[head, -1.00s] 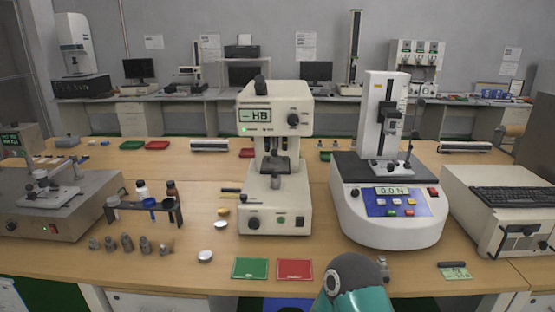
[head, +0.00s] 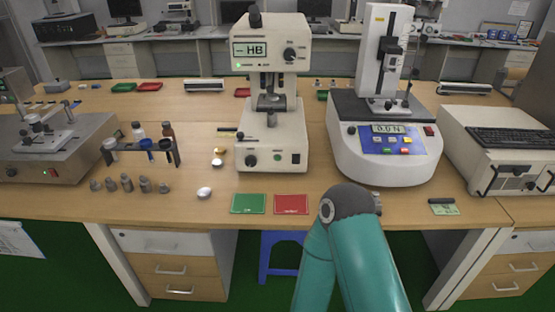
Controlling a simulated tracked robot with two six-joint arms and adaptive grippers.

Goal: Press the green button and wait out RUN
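The hardness tester (head: 271,105) stands in the middle of the table, with a display (head: 258,49) reading "-- HB" and a small lit green lamp (head: 237,65) under it. A green button (head: 280,157) sits low on the right of its base front. No RUN text is readable on the display. A teal arm of mine with a grey joint comes in from the bottom, right of centre, in front of the table edge. Its gripper does not show clearly; it is hidden behind the joint. My other gripper is out of view.
A force tester (head: 385,130) reading 0.0 N stands to the right. A green card (head: 248,204) and a red card (head: 291,204) lie before the hardness tester. A bottle rack (head: 140,152) and several metal pieces stand left. A white puck (head: 204,193) lies near the front.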

